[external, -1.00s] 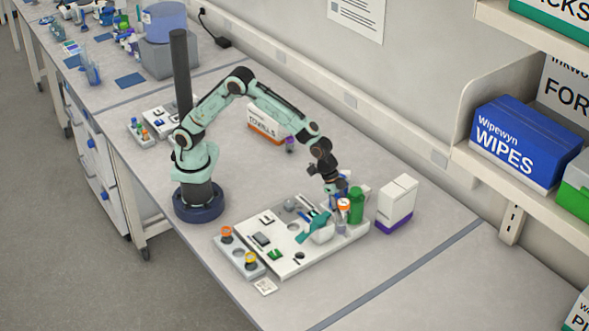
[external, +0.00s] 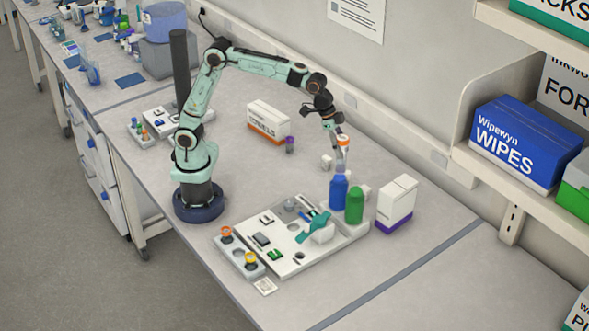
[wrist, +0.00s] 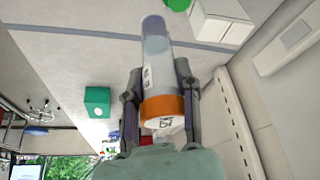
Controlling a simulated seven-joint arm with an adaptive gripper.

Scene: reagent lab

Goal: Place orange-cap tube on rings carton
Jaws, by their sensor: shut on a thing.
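My gripper (external: 342,142) is shut on the orange-cap tube (external: 343,142), up in the air above the bench, behind the blue bottle. In the wrist view the tube (wrist: 156,58) lies between the fingers (wrist: 158,100), its orange cap toward the camera and its clear body pointing away. A white carton with a purple base (external: 396,204) stands at the right of the tray. I cannot read the word rings on any carton.
A blue bottle (external: 338,191) and a green bottle (external: 355,205) stand by the back right of the white tray (external: 270,268), which holds several small items. A small purple-topped tube (external: 290,144) stands near the back carton. The bench front right is clear.

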